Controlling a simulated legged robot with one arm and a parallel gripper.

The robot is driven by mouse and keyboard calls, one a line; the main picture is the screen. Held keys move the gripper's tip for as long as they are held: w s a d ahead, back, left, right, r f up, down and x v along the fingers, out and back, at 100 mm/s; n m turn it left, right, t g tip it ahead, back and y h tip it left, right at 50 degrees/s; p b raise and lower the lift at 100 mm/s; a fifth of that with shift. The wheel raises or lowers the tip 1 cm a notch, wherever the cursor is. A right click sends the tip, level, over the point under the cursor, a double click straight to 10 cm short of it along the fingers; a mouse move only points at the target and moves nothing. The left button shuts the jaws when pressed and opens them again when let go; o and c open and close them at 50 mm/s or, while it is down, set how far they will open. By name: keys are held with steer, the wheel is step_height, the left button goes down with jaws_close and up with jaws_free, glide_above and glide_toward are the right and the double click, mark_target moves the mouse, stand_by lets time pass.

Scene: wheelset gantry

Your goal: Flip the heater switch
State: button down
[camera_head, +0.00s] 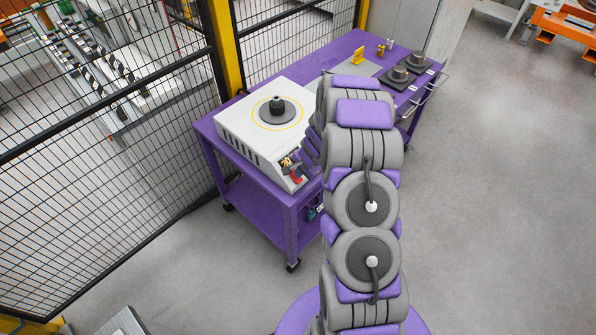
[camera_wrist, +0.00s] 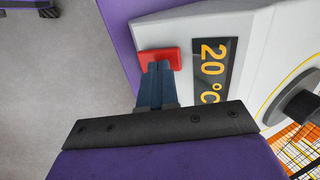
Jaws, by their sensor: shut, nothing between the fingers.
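The heater (camera_head: 236,125) is a light grey box on the purple cart, with a dark round piece (camera_head: 277,107) in a yellow ring on its top. Its front has a red switch (camera_head: 297,180) and a dark display (camera_head: 287,163) reading 20. In the wrist view the red switch (camera_wrist: 151,55) lies right at my fingertips, beside the display (camera_wrist: 211,64) reading 20 °C. My gripper (camera_wrist: 158,68) is shut and empty, its blue fingers overlapping the switch's lower edge. I cannot tell whether they touch it. In the head view my arm hides the gripper.
The purple cart (camera_head: 249,207) has wheels and a lower shelf. Its far end holds a yellow piece (camera_head: 358,56) and dark round parts (camera_head: 398,74) on pads. A black mesh fence (camera_head: 110,125) with yellow posts stands behind and left. The floor at right is clear.

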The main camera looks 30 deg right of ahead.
steer(key=shift+s, duration=0.15)
steer(key=w+a+p+v, duration=0.1)
steer(key=p+v, duration=0.2)
steer(key=v, duration=1)
steer(key=shift+d+r, duration=0.15)
steer(key=shift+r, duration=0.35)
steer(key=shift+d, duration=0.15)
steer(key=shift+d, duration=0.25)
